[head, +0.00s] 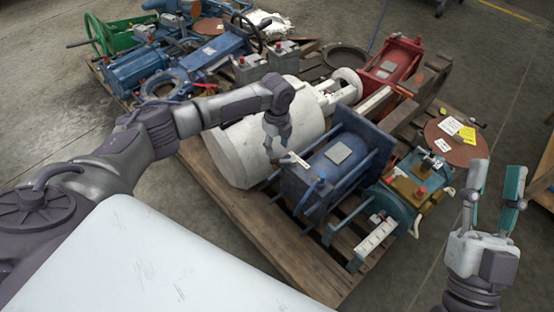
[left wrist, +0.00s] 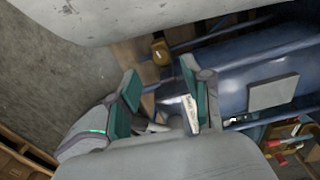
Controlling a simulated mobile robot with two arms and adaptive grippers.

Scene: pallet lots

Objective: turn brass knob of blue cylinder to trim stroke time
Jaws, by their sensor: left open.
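The blue cylinder (head: 338,165) lies on the pallet (head: 235,205), with tie rods along its body and a grey plate on top. In the left wrist view its blue body (left wrist: 235,70) fills the right side. A small brass knob (left wrist: 160,50) shows there beyond the fingertips, near the cylinder's end; I cannot make it out in the head view. My left gripper (head: 279,152) points down above the cylinder's near left end. Its fingers (left wrist: 160,92) are open, apart from the knob. My right gripper (head: 494,190) is open and empty, fingers up, right of the pallet.
A white cylinder (head: 240,150) lies close behind my left gripper. A teal actuator (head: 398,195) with brass and red parts sits right of the blue cylinder. A white tag (left wrist: 191,114) is close to one left finger. Concrete floor (head: 505,80) is clear at right.

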